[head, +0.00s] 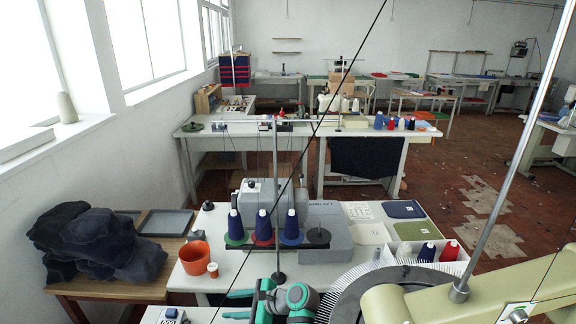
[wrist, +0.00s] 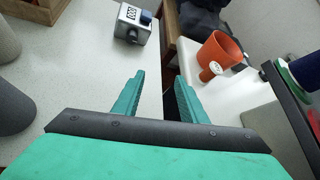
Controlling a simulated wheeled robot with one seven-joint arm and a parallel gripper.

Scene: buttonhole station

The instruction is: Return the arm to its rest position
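My gripper (head: 238,304) shows at the bottom of the head view, its teal fingers pointing left near the front edge of the white machine table (head: 348,268). In the wrist view my gripper (wrist: 158,92) has its two fingers spread apart with nothing between them. Beneath the gap is the dark space between two white tabletops. My arm's teal and grey joints show just right of the fingers in the head view. The rest of the arm is cut off by the lower edge.
Navy thread cones (head: 263,226) stand on a rack. A grey counter box (head: 172,315) sits at bottom left; it also shows in the wrist view (wrist: 133,22). Dark cloth (head: 97,246) is heaped left.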

